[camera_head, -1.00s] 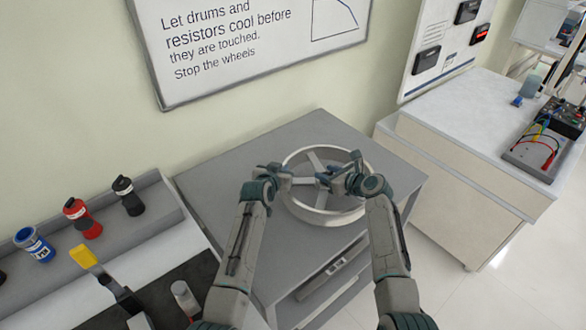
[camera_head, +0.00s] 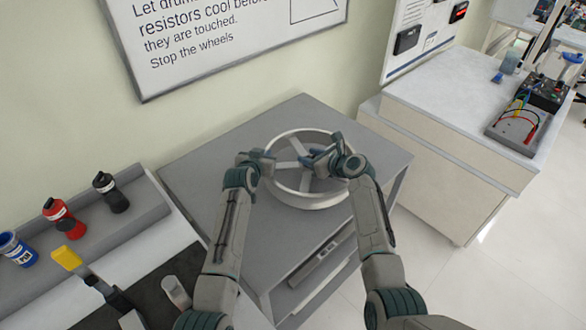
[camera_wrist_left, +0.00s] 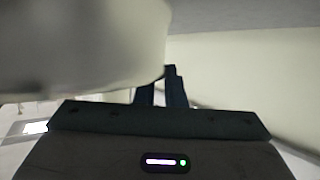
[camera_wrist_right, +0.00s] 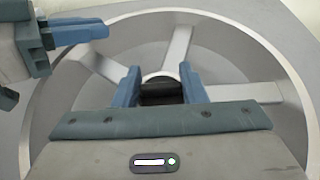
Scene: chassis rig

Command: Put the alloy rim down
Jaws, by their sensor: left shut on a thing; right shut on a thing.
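The alloy rim (camera_head: 311,200) is a pale grey ring with spokes, lying level at the grey table (camera_head: 215,178). Whether it touches the top or hovers just above it I cannot tell. My left gripper (camera_head: 266,160) is at its left side, shut on it; a large pale curved surface, likely the rim (camera_wrist_left: 80,45), fills the upper left of the left wrist view.
A workbench at left holds a blue bottle (camera_head: 18,249), a red bottle (camera_head: 62,217), a black bottle (camera_head: 110,192) and a yellow-handled tool (camera_head: 68,259). A white cabinet (camera_head: 450,105) stands at right, with cables on top. The table's left part is clear.

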